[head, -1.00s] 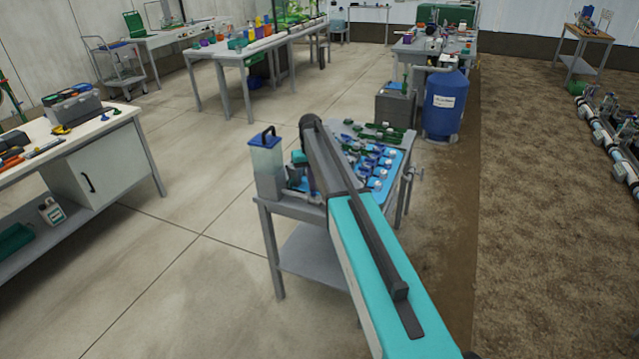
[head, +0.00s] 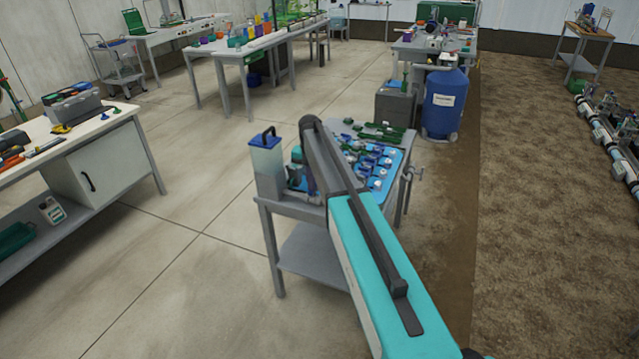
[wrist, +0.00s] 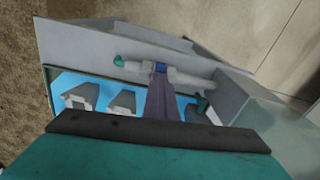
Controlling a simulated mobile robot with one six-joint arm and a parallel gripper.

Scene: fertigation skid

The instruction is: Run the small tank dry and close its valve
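In the head view a small clear tank (head: 268,172) with a dark blue lid and black handle stands at the left end of a grey bench. Liquid shows in it, but I cannot tell its level. My arm crosses the bench and hides much of the area beside the tank. In the wrist view my gripper (wrist: 161,80) shows as a narrow purple-grey piece, pointing at a blue fitting (wrist: 160,68) on a pale pipe (wrist: 185,76). I cannot tell whether it touches the fitting or whether the fingers are apart. A green end piece (wrist: 118,61) sits on the pipe's left.
A blue tray (head: 398,163) with several valves and fittings lies on the grey bench (head: 290,206) right of my arm. A blue drum (head: 443,105) and grey box (head: 396,106) stand behind. A white workbench (head: 92,133) is at left; floor between is clear.

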